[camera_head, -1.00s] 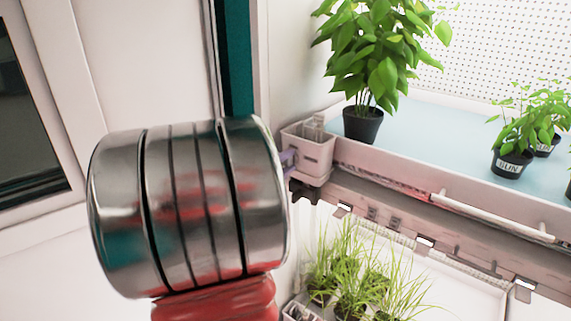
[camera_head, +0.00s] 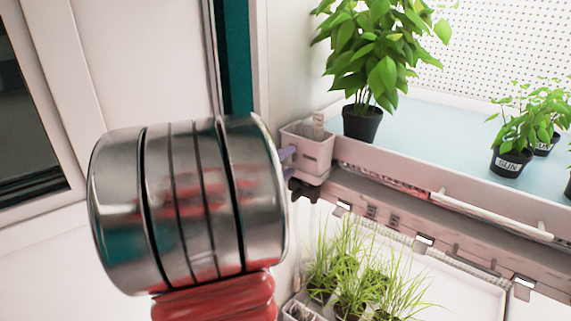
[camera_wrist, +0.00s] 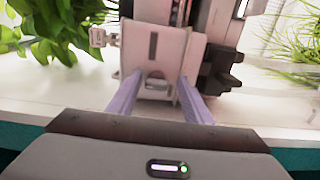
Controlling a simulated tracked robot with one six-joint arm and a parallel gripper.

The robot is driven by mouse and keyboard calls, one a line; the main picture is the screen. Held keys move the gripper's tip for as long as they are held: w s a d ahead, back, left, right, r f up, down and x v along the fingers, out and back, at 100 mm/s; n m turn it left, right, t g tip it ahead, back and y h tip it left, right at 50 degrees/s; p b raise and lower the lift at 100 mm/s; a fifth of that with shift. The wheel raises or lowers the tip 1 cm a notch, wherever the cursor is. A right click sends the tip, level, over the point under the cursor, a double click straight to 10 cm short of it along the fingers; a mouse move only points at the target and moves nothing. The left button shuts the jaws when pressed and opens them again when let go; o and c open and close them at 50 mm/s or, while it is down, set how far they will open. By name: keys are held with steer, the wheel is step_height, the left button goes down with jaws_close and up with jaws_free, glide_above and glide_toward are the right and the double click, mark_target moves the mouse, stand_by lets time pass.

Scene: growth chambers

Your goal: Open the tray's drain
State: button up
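The upper tray (camera_head: 400,165) is a pale shelf with a blue-white bed. A small white drain box (camera_head: 308,150) is at its left front corner, with a dark valve knob (camera_head: 303,190) below it. In the wrist view the box (camera_wrist: 172,48) lies straight ahead and has a small slotted part near its lower edge. The dark knob (camera_wrist: 222,75) is just right of the box. My gripper (camera_wrist: 158,95) is open, its two lilac fingers apart in front of the box's lower part. I cannot tell if they touch it. In the head view my wrist hides most of the gripper.
A tall leafy plant (camera_head: 366,55) in a black pot stands on the tray behind the box. Smaller potted plants (camera_head: 512,160) are at the right. A lower shelf holds grassy plants (camera_head: 350,270). A white door panel with a dark window (camera_head: 25,120) is at the left.

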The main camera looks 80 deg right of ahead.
steer(key=shift+w+a+r, duration=0.1)
steer(key=shift+w+r, duration=0.05)
steer(key=shift+w+a, duration=0.3)
steer(key=shift+a, duration=0.25)
steer(key=v, duration=1.2)
steer(key=shift+a, duration=0.2)
steer(key=shift+s, duration=0.1)
